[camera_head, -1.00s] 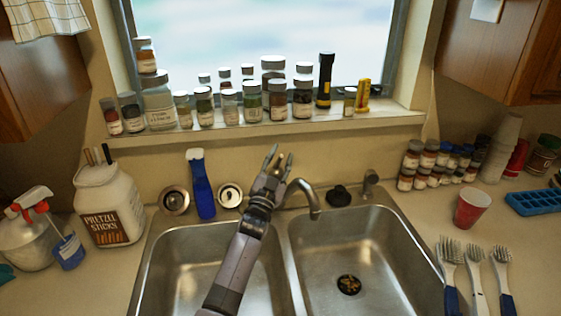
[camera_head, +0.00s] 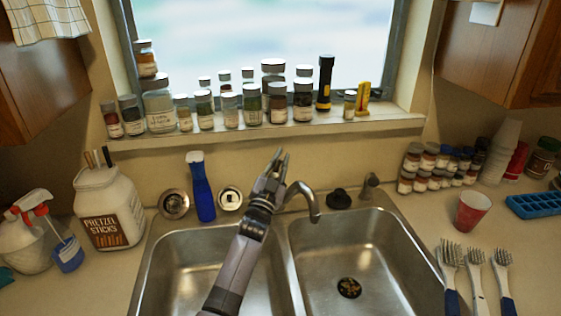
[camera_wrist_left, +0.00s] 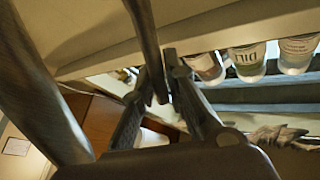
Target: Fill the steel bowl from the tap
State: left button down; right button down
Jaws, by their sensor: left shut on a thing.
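The tap (camera_head: 305,193) stands behind the divider of the double sink, its curved spout ending over the right basin (camera_head: 345,250). No water shows at the spout. My left gripper (camera_head: 279,157) is behind the tap, below the window sill, its fingers close together. In the left wrist view my gripper (camera_wrist_left: 162,85) is shut on a slim dark bar (camera_wrist_left: 145,30), which appears to be the tap lever; the fingers hide its end. The steel bowl is not seen in any view. My right gripper is not in view.
Jars line the window sill (camera_head: 290,132) just above my gripper.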

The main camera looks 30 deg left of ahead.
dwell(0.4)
pick_arm(q)
jog(key=p, duration=0.1)
jog(key=r+n+g+p, duration=0.1)
jog(key=shift+w+a+p, duration=0.25)
jog(key=shift+p, duration=0.15)
jog(key=shift+w+a+f+g+y, duration=0.1)
jog(key=shift+w+f+g+y, duration=0.1)
jog(key=shift+g+y, duration=0.1)
jog(key=c, duration=1.6)
grip_release()
jog(key=shift+c, duration=0.2)
